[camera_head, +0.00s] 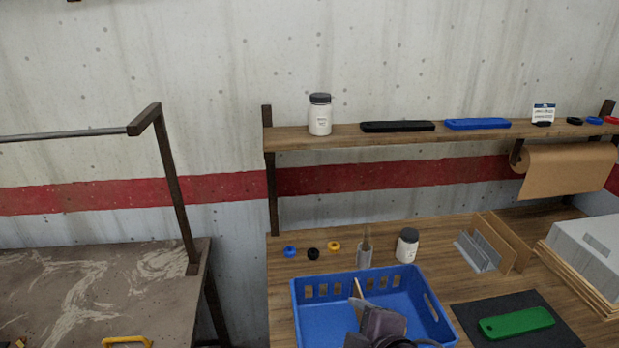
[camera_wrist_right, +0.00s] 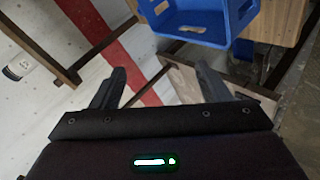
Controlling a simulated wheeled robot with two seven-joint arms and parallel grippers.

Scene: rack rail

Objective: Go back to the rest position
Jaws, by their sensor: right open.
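My right gripper (camera_wrist_right: 162,70) is open and empty in the right wrist view, its two dark fingers spread wide apart. In the head view a dark part of my right arm (camera_head: 382,326) shows at the bottom, in front of the blue crate (camera_head: 432,314). The crate also shows at the top of the wrist view (camera_wrist_right: 190,31), beyond the fingers and apart from them. My left gripper is not in view.
A shelf (camera_head: 340,137) holds a white jar (camera_head: 320,115), a black bar (camera_head: 397,126) and a blue bar (camera_head: 477,124). A green bar (camera_head: 516,322) lies on a dark mat (camera_head: 470,318). A second table (camera_head: 70,290) stands left, with a rail (camera_head: 65,135) above.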

